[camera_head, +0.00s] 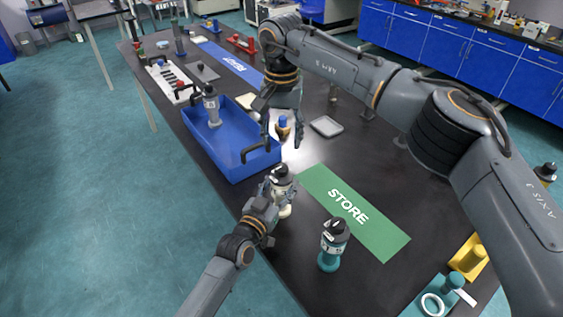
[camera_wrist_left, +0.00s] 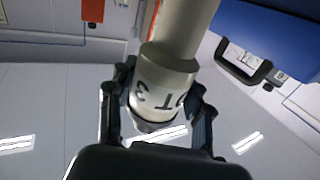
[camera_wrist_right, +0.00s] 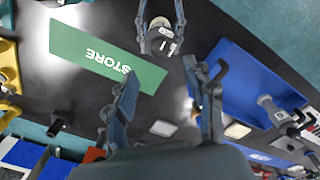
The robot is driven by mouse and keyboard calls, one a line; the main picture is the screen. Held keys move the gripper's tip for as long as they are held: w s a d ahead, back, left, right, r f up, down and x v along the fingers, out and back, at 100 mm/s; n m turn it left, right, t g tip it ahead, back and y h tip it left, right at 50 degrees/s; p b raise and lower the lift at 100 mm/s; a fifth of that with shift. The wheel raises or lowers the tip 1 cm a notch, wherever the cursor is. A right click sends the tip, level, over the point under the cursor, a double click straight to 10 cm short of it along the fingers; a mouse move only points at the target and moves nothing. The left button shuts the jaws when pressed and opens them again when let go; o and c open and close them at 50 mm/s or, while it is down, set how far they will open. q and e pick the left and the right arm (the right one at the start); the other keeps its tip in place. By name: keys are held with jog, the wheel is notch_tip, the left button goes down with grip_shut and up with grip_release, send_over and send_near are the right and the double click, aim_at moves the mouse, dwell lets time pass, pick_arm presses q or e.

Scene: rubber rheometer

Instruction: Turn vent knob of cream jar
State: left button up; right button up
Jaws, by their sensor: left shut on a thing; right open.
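My left gripper (camera_head: 279,191) is shut around the jar's body. The left wrist view shows the cream jar (camera_wrist_left: 167,78) between the fingers (camera_wrist_left: 158,108), with dark lettering on it. My right gripper (camera_head: 283,143) is open and empty above the table, farther back than the jar. In the right wrist view the jar's black top (camera_wrist_right: 160,42) lies beyond the open fingers (camera_wrist_right: 170,78), apart from them.
A blue tray (camera_head: 228,172) holding a grey jar (camera_head: 212,106) stands left of the jar. The green STORE mat (camera_head: 350,208) lies to the right. A small orange item with a blue top (camera_head: 283,123) is behind my right fingers.

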aim_at(282, 166)
notch_tip(282, 166, down, 9)
jog(key=shift+r, duration=0.15)
grip_shut()
dwell(0.4)
